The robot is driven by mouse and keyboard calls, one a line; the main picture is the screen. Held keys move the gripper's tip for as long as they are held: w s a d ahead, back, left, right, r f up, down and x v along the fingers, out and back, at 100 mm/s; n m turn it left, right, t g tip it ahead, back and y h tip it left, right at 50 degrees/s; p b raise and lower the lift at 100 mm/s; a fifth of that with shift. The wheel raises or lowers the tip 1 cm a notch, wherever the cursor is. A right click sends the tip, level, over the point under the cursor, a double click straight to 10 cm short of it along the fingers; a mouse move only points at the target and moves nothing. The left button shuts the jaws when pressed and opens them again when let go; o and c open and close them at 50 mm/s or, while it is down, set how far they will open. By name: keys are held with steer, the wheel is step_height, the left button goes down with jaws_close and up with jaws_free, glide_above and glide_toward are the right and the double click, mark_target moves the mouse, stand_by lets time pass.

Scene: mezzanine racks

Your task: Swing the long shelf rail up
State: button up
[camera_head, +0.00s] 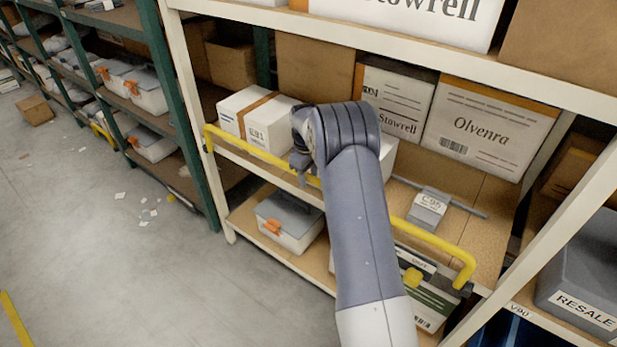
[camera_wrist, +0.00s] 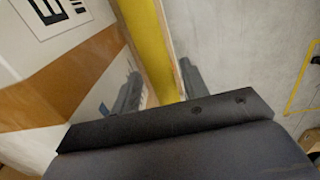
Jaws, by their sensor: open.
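The long yellow shelf rail (camera_head: 425,234) runs across the front of the middle shelf of the cream rack, its ends bent at left and right. My arm hides its middle part. My gripper (camera_head: 301,168) is at the rail, left of its middle, partly hidden by my wrist. In the wrist view the yellow rail (camera_wrist: 147,38) passes between the two dark fingers of my gripper (camera_wrist: 158,86). The fingers stand apart, one on each side of the rail, with a gap visible beside it. I cannot tell whether either finger touches it.
Behind the rail stand a white box with a brown band (camera_head: 257,118) and a small grey C95 box (camera_head: 429,207). A lidded bin (camera_head: 288,220) sits on the shelf below. A grey RESALE bin (camera_head: 585,270) is at right. The aisle floor (camera_head: 110,250) at left is mostly clear, with paper scraps.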

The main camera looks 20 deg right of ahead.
steer(key=r, duration=0.5)
steer(key=r+b, duration=0.1)
steer(key=r, duration=0.4)
steer(key=shift+s+a, duration=0.15)
steer(key=shift+a, duration=0.05)
steer(key=shift+f, duration=0.1)
steer(key=f, duration=0.5)
steer(key=f+p, duration=0.1)
steer(key=f, duration=0.4)
steer(key=shift+d+f, duration=0.2)
steer(key=shift+f, duration=0.15)
steer(key=shift+a, duration=0.1)
